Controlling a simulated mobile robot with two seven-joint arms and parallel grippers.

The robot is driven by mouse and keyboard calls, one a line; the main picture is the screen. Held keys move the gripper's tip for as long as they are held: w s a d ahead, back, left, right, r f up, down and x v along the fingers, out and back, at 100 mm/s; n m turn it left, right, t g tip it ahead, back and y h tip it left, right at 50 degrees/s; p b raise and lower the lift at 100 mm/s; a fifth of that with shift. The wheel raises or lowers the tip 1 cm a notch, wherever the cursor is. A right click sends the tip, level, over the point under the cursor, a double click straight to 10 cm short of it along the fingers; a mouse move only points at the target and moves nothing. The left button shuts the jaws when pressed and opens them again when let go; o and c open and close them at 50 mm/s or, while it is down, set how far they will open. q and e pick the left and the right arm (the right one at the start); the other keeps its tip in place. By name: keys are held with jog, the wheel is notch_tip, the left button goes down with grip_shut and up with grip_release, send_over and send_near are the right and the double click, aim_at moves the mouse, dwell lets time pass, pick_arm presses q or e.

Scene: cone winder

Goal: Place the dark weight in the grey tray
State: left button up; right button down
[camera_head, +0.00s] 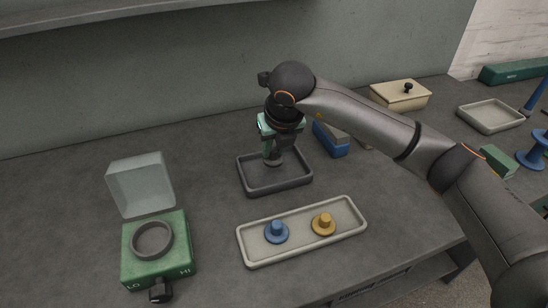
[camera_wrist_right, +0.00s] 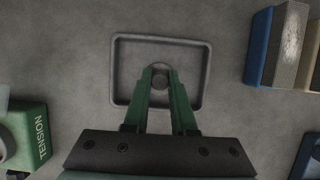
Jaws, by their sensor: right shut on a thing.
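The dark weight (camera_head: 274,161) is between the fingertips of my right gripper (camera_head: 271,152). It also shows in the right wrist view (camera_wrist_right: 160,82), small and round, with a green finger on each side. The grey tray (camera_head: 279,190) is dark, rectangular and shallow. The weight is within its outline in both views, toward the back half in the head view. I cannot tell whether the weight touches the tray floor. In the wrist view the tray rim (camera_wrist_right: 113,70) surrounds the fingertips. My left gripper is not in view.
A long beige tray (camera_head: 350,224) in front holds a blue weight (camera_head: 276,232) and a yellow weight (camera_head: 323,223). A green tension box (camera_head: 158,262) with a raised clear cover (camera_head: 141,185) stands left. A blue-sided block (camera_head: 331,140) stands close right of the grey tray.

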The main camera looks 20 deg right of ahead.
aim_at(276, 153)
jog(key=shift+w+d+f, duration=0.1)
jog(key=shift+w+f, duration=0.1)
jog(key=shift+f, duration=1.65)
jog(key=shift+f, duration=0.15)
jog(key=c, duration=0.7)
grip_release()
jog(key=shift+c, duration=0.2)
jog(key=shift+r+p, duration=0.3)
jog(key=v, duration=1.2)
